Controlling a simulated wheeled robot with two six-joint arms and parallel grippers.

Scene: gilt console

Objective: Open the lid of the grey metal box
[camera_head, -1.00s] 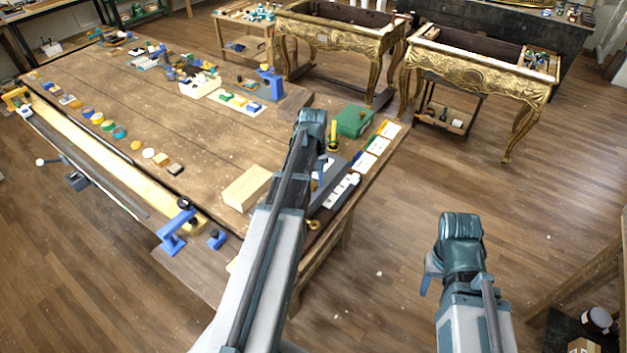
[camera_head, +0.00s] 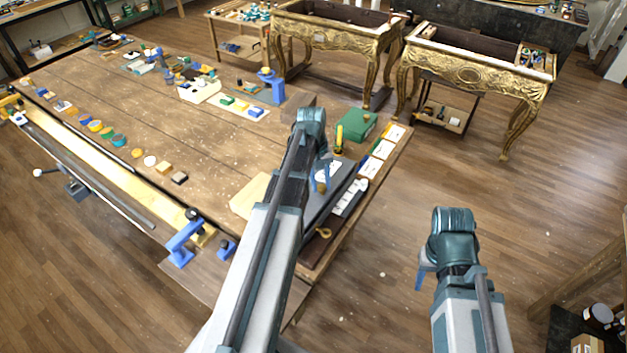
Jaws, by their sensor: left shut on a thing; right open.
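The grey metal box (camera_head: 336,190) lies near the right edge of the workbench, partly hidden by my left arm. A dark grey flat surface of it shows, but I cannot tell how far its lid is raised. My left gripper (camera_head: 321,178) is at the box, shut on what looks like its lid; the contact is small and mostly hidden behind my wrist. My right gripper (camera_head: 421,279) is open and empty over the floor, right of the bench; only one blue finger shows clearly.
A green box (camera_head: 356,126) and a yellow-handled tool (camera_head: 339,140) stand just behind the grey box. White cards (camera_head: 383,149) lie along the bench's right edge. A pale wood block (camera_head: 250,194) lies left of my arm.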

